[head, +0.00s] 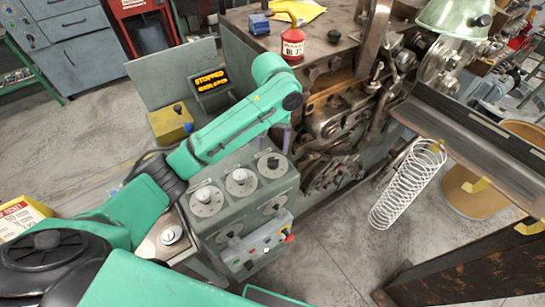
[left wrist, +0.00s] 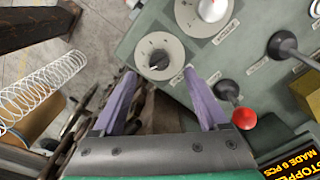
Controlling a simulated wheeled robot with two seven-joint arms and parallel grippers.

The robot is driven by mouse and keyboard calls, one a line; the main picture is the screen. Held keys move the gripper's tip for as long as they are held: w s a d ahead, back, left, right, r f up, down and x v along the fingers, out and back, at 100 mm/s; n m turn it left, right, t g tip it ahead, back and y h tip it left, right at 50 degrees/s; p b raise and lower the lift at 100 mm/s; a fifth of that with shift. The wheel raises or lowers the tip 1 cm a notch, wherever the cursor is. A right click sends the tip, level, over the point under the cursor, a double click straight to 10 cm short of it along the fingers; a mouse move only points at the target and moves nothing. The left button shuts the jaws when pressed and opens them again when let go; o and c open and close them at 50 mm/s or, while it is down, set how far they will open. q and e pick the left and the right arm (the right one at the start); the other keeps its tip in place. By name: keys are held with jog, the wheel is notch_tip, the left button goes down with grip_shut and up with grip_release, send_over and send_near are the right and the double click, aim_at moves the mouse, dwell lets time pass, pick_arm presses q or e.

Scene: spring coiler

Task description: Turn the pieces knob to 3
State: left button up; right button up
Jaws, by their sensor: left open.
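The grey control panel (head: 257,222) carries several round dials. The dial at its upper right has a black knob (head: 273,163), which also shows in the left wrist view (left wrist: 159,60) on a pale round plate. Its label and numbers are too small to read, so I cannot tell its setting or confirm that it is the pieces knob. My left gripper (head: 279,139) has its purple fingers apart. In the left wrist view the fingers point toward the black knob, one on each side in the picture, with nothing held. Contact with the knob does not show. My right gripper is not in view.
Neighbouring dials have pale knobs (head: 241,178). In the left wrist view, a red-ball lever (left wrist: 244,118) and a black lever (left wrist: 285,45) stand near the right finger. A stopped-status display (head: 211,83) is behind the arm. A wire spring (head: 408,184) hangs right of the machine.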

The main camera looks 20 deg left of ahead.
aim_at(273, 158)
pick_arm(q)
jog(key=f, duration=0.4)
jog(key=w+f, duration=0.1)
jog(key=f, duration=0.2)
jog(key=shift+f, duration=0.1)
jog(key=shift+s+f, duration=0.1)
jog(key=shift+f, duration=0.05)
jog(key=shift+s, duration=0.15)
jog(key=shift+c, duration=0.6)
grip_shut()
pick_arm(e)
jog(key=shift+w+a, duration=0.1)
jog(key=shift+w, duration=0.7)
